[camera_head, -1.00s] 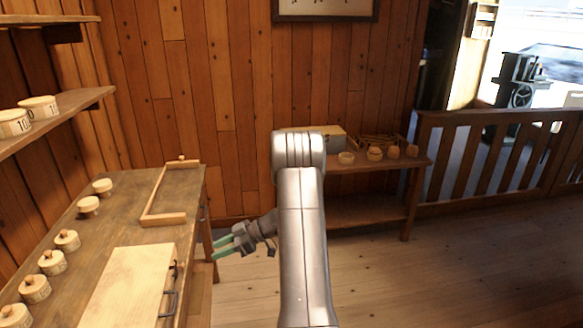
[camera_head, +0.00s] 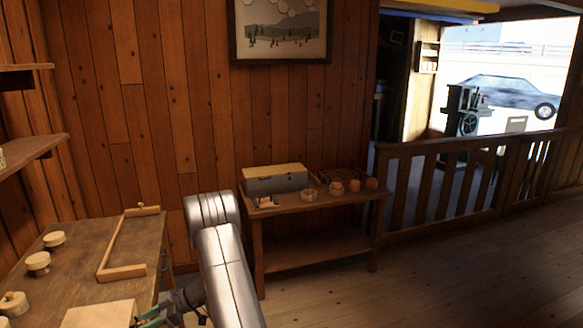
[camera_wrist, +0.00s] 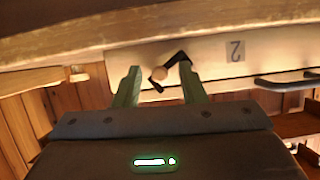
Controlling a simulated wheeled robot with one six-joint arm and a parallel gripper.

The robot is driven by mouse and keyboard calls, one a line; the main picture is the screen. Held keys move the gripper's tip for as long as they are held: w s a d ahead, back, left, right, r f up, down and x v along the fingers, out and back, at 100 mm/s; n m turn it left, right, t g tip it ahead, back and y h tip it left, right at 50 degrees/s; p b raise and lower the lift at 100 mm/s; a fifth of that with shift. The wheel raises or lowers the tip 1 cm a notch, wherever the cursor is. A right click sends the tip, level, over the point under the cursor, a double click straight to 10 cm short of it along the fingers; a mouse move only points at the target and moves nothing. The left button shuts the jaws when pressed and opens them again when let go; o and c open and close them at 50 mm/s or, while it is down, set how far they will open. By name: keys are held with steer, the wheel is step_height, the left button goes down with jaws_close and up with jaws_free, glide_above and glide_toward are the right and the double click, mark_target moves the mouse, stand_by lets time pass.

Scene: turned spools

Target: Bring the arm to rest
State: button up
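My arm (camera_head: 218,245) rises from the bottom of the head view, left of centre. My gripper (camera_head: 150,320) shows at the bottom edge of that view, beside the workbench (camera_head: 95,235), partly cut off. In the wrist view my gripper (camera_wrist: 160,82) has its two green fingers apart. Nothing is held between them. A round wooden knob (camera_wrist: 160,74) and a black bent piece (camera_wrist: 180,60) show beyond the gap, in front of a pale wooden front with a label "2" (camera_wrist: 235,50).
Lidded round boxes (camera_head: 38,263) and a wooden frame (camera_head: 122,272) stand on the workbench. A pale board (camera_head: 100,315) lies at its front. A side table (camera_head: 315,203) holds a grey box (camera_head: 275,180) and several small pots. A railing (camera_head: 410,185) stands right; the floor at right is clear.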

steer(key=b+v, duration=0.3)
steer(key=v, duration=1.1)
steer(key=p+x, duration=0.3)
steer(key=x, duration=1.1)
steer(key=shift+a, duration=0.1)
steer(key=shift+f+b, duration=0.15)
steer(key=shift+b, duration=0.45)
steer(key=shift+s+r+n+t+b, duration=0.2)
steer(key=shift+n+t+b, duration=0.2)
steer(key=shift+n+b, duration=0.35)
steer(key=b, duration=0.1)
steer(key=n+t+b, duration=0.1)
steer(key=b, duration=0.1)
steer(key=n+b, duration=0.1)
steer(key=shift+s+d+r+t+y, duration=0.2)
steer(key=shift+s+r+t+y, duration=0.1)
steer(key=shift+r+y, duration=0.1)
steer(key=s+d+r+n+t+y+b, duration=0.1)
steer(key=d+r+n+t+b, duration=0.1)
steer(key=d+b, duration=0.7)
steer(key=shift+s+d+r+n+y, duration=0.35)
steer(key=shift+r+n, duration=0.3)
steer(key=shift+n, duration=0.6)
steer(key=shift+a+r, duration=0.15)
